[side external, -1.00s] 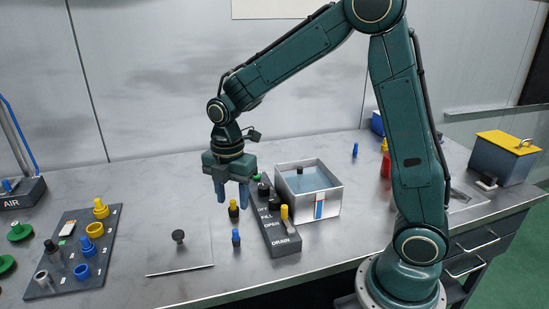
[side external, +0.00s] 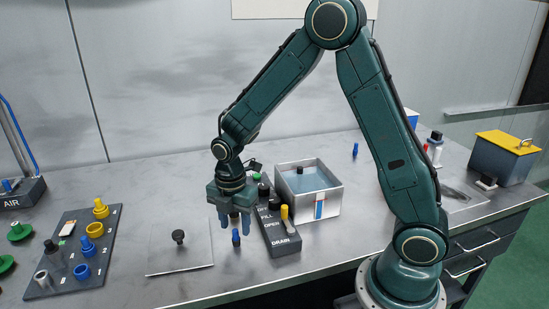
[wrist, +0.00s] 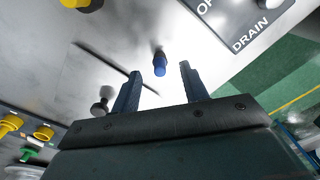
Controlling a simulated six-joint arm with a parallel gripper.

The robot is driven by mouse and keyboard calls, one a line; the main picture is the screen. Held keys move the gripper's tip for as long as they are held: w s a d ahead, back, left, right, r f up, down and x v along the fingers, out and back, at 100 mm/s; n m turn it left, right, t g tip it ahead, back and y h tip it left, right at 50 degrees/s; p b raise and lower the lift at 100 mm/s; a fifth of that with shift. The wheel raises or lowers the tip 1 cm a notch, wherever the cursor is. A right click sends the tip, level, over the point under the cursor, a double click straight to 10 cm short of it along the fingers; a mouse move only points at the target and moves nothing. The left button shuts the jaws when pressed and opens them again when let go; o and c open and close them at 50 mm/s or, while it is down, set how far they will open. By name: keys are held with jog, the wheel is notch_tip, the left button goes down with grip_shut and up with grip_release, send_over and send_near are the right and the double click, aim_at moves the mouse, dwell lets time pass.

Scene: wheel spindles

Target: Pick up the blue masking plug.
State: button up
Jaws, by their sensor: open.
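The blue masking plug (side external: 236,239) is a small blue and dark piece standing on the bench between the light square plate and the valve box. In the wrist view the blue plug (wrist: 160,66) appears ahead of the fingers, between their tips in the picture. My gripper (side external: 235,222) is open and empty, pointing down close above and behind the plug. In the wrist view both fingers of my gripper (wrist: 159,70) are spread apart. I cannot tell whether the fingertips are level with the plug.
The valve box (side external: 280,243) with its levers stands just right of the plug. A black knob (side external: 178,237) stands on the square plate (side external: 180,262) to the left. A numbered rack (side external: 60,283) is further left. An open water tank (side external: 325,205) stands behind right. The bench in front is clear.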

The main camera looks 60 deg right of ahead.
aim_at(235, 230)
jog(key=shift+f, duration=1.8)
jog(key=shift+c, duration=0.4)
grip_shut()
